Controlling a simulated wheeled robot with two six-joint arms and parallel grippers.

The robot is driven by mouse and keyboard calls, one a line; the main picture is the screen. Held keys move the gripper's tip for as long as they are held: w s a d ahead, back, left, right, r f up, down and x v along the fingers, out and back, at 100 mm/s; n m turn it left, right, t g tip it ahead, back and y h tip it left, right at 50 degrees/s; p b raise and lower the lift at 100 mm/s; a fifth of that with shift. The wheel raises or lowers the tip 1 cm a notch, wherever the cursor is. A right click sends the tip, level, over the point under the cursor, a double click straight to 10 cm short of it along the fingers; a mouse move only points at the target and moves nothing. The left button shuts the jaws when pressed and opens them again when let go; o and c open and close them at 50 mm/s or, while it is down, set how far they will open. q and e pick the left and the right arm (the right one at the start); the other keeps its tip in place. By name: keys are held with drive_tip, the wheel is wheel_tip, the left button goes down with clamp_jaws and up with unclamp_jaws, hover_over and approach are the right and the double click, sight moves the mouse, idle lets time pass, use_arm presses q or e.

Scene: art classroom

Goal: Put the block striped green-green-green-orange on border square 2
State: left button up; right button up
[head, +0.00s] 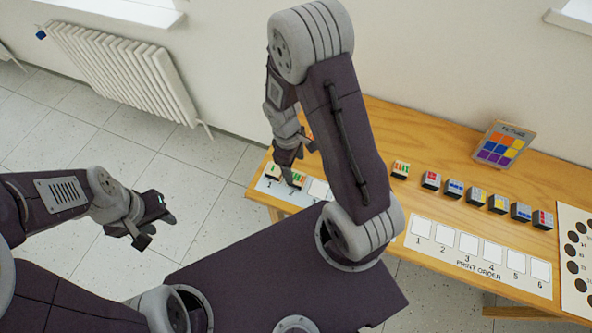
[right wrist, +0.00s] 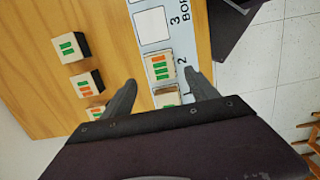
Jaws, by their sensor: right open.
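A block with green stripes and an orange one at an end (right wrist: 160,67) sits on border square 2 in the right wrist view. It also shows on the border strip in the head view (head: 294,179). My right gripper (right wrist: 164,80) is open, its fingers on either side of this block with gaps visible; in the head view it (head: 298,160) is just above the strip. Another block (right wrist: 167,97) sits beside it on square 1, partly hidden by the gripper. Border square 3 (right wrist: 151,25) is empty. My left gripper (head: 152,222) is open and empty over the floor.
Several striped blocks stand on bare wood in the right wrist view, including an all-green one (right wrist: 73,46). Several colored blocks (head: 453,188) line the table behind an empty print order strip (head: 480,248). A framed color card (head: 500,144) stands behind them.

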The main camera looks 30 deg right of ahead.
drive_tip(key=s+a+r+m+t+y, duration=0.1)
drive_tip(key=s+r+m, duration=0.3)
drive_tip(key=r+m, duration=0.4)
wheel_tip(320, 180, up, 4)
drive_tip(key=shift+s+a+f+m+t, duration=0.3)
drive_tip(key=shift+a+t, duration=0.1)
drive_tip(key=shift+t, duration=0.2)
